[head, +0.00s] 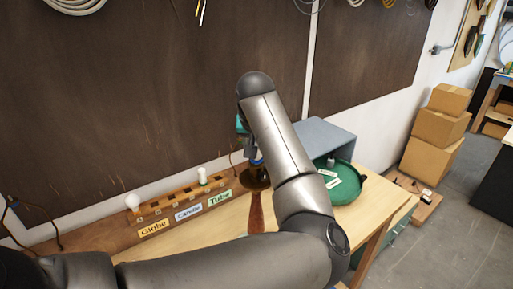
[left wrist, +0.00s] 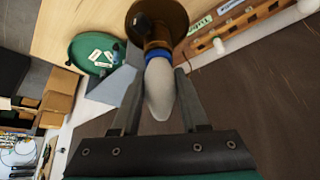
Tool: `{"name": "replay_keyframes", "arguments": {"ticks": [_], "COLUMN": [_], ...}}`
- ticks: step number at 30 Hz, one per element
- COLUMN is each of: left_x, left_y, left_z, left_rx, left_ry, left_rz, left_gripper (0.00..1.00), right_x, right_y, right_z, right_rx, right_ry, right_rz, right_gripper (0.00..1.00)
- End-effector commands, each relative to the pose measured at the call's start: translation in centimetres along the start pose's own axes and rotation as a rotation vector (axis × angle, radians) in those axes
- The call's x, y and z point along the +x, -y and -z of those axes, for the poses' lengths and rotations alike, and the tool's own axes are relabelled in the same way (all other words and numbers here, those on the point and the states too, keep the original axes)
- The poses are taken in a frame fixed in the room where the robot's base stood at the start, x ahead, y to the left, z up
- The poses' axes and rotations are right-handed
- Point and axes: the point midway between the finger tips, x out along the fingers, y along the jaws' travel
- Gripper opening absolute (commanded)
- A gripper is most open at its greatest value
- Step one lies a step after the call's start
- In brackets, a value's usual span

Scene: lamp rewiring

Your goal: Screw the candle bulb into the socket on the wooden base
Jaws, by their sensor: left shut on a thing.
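The white candle bulb (left wrist: 159,90) is between the fingers of my left gripper (left wrist: 158,78) in the left wrist view, and the gripper is shut on it. The bulb's neck end meets a blue collar (left wrist: 158,54) at the socket of the brown wooden base (left wrist: 172,16). I cannot tell how deep the bulb sits. The base (head: 252,177) also shows in the head view, partly behind my left arm, which hides the bulb and most of the gripper there. My right gripper is not in view.
A wooden rack with Globe, Candle and Tube labels (head: 188,214) stands at the wall, with a globe bulb (head: 132,201) and a tube bulb (head: 202,176). A green round tray (head: 348,191) with small items and a grey-blue box (head: 322,136) are to the right of my arm.

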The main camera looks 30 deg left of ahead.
Motion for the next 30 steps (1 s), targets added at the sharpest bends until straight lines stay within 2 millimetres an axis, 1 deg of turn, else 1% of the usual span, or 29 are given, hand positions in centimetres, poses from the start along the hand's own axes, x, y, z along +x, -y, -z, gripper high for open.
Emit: {"name": "replay_keyframes", "arguments": {"ticks": [5, 15, 18, 21, 30], "left_x": [0.05, 0.09, 0.10, 0.07, 0.09], "left_y": [0.11, 0.15, 0.03, -0.03, -0.03], "left_z": [-0.03, -0.02, -0.05, -0.10, -0.08], "left_rx": [0.113, 0.487, 0.571, 0.605, 0.624], "left_ry": [0.000, 0.001, 0.000, -0.001, -0.001], "left_rz": [-0.067, -0.279, -0.328, -0.348, -0.359], "left_gripper": [0.00, 0.00, 0.00, 0.00, 0.00], "right_x": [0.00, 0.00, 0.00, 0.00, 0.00], "right_y": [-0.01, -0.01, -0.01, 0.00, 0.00], "right_z": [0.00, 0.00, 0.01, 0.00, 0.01], "right_rx": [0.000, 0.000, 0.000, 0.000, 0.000], "right_ry": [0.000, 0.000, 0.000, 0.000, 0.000], "right_rz": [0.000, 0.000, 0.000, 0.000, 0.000], "right_gripper": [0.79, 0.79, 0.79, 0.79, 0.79]}}
